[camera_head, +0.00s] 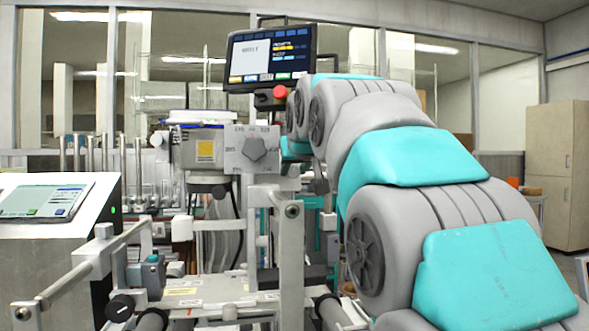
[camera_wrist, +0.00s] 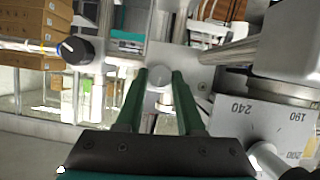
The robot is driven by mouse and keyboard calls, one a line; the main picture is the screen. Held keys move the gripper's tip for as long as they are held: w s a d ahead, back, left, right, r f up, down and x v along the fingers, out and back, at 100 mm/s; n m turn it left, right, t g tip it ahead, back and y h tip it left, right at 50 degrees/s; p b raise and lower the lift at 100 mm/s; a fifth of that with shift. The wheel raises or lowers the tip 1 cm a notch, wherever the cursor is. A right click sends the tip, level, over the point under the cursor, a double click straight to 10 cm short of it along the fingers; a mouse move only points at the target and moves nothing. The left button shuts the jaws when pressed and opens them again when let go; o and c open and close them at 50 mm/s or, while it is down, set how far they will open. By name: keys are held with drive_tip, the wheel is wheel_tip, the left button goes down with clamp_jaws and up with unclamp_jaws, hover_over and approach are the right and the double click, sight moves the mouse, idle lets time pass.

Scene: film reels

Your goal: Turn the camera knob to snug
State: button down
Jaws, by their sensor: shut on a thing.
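In the wrist view, my gripper (camera_wrist: 158,76) has two green fingers, one on each side of a small round grey knob (camera_wrist: 158,79). The fingers are shut on this knob, which sits in front of a light grey metal plate (camera_wrist: 190,68). I take it as the camera knob; no mark shows how tight it is. In the head view my grey and turquoise arm reaches in from the right, and it hides the gripper and this knob.
A plate with a numbered scale (camera_wrist: 245,128) stands close right of the fingers in the wrist view. A black knob on a rod (camera_wrist: 76,49) is at the left. In the head view, a screen (camera_head: 270,58) and red button (camera_head: 280,92) stand above a grey dial (camera_head: 255,148).

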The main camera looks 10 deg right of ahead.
idle(0.3)
drive_tip(key=shift+d+m+y+b, duration=0.2)
drive_tip(key=shift+m+y+b, duration=0.1)
drive_tip(key=shift+m+y, duration=1.35)
drive_tip(key=shift+m+h, duration=0.25)
drive_tip(key=shift+m, duration=0.1)
drive_tip(key=c, duration=0.5)
unclamp_jaws()
drive_tip(key=shift+b+v, duration=0.45)
drive_tip(key=shift+v, duration=3.4)
